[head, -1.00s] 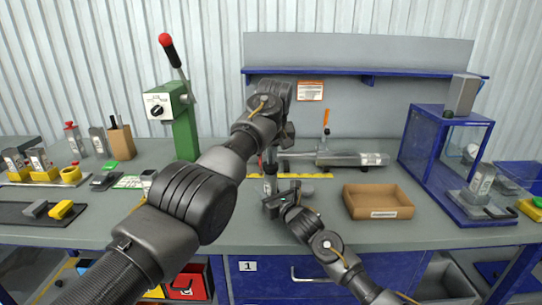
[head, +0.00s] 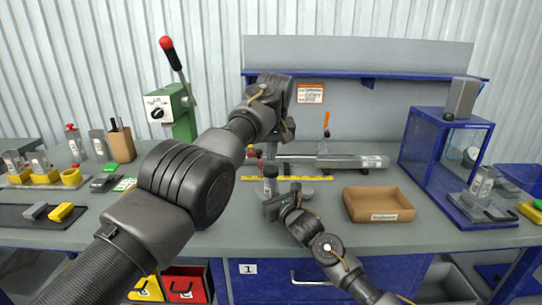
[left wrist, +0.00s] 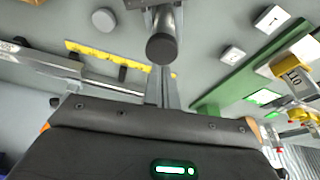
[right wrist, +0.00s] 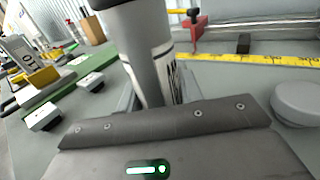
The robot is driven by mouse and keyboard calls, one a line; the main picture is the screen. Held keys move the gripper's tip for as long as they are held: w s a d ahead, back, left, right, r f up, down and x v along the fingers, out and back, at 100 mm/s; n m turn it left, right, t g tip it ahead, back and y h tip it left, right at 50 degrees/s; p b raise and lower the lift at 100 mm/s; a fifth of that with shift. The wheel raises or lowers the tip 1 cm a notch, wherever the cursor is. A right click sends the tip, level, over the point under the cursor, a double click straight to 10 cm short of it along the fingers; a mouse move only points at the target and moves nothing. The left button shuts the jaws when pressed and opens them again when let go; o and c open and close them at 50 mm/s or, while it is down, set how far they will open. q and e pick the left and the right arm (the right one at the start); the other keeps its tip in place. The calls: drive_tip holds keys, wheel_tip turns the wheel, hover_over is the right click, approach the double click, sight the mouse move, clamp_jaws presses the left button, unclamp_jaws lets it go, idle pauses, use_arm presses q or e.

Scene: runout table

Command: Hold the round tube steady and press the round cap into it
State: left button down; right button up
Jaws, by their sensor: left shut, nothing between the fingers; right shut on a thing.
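A dark round end, apparently the round cap (head: 270,171), tops the tube. It faces the camera in the left wrist view (left wrist: 162,48); how deep it sits cannot be told. My left gripper (head: 272,152) is shut and empty, above and apart from the cap.
A cardboard tray (head: 378,219) lies to the right. A yellow ruler (head: 305,178) and a long metal tool (head: 335,161) lie behind the tube. A pale disc (right wrist: 298,101) lies beside it. A green press (head: 183,125) stands left, a blue frame (head: 412,160) right.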

use_arm(q)
drive_tip(key=v, duration=0.7)
drive_tip(key=shift+r, duration=0.25)
drive_tip(key=shift+s+d, duration=0.1)
use_arm(e)
drive_tip(key=o, duration=1.1)
